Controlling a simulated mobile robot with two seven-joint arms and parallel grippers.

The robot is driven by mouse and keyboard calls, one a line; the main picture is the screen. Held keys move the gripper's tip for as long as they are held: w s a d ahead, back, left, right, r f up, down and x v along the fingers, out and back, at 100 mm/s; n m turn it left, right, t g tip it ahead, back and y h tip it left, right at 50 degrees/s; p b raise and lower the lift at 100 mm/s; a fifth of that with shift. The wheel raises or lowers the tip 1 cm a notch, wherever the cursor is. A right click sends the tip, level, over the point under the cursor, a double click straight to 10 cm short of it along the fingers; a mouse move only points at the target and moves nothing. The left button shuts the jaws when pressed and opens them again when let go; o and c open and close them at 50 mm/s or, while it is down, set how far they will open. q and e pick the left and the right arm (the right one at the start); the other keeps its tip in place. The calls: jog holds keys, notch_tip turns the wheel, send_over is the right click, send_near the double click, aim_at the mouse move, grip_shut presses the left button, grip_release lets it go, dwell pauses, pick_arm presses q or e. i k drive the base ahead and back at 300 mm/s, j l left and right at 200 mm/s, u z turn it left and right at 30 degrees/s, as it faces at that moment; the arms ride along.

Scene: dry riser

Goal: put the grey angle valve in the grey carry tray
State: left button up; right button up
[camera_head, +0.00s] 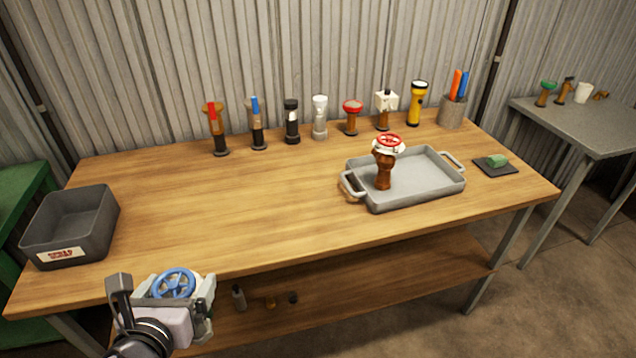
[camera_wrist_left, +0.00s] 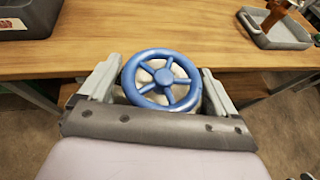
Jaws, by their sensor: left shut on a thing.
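My left gripper (camera_head: 178,300) is shut on a valve with a blue handwheel (camera_head: 174,284), in front of the table's near edge at the lower left. In the left wrist view the blue handwheel (camera_wrist_left: 162,80) sits between the two fingers, with a pale part behind it. The rest of its body is hidden, so I cannot tell whether it is the grey angle valve. The grey carry tray (camera_head: 432,182) is on the right half of the table, apart from the gripper. A brown valve with a red handwheel (camera_head: 384,172) stands upright in its left part. My right gripper is out of view.
A dark grey labelled bin (camera_head: 60,252) stands at the table's left end. Several upright fittings and a yellow torch (camera_head: 417,104) line the back, beside a cup of pens (camera_head: 452,110). A green item on a dark pad (camera_head: 497,161) lies right of the tray. The table's middle is clear.

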aim_at(423, 175)
jog(key=i+l, duration=0.1)
jog(key=l, duration=0.35)
jog(key=i+l, duration=0.1)
jog(key=l, duration=0.8)
jog(key=i+l, duration=0.15)
jog(key=l, duration=0.3)
jog(key=i+l, duration=0.1)
jog(key=l, duration=0.35)
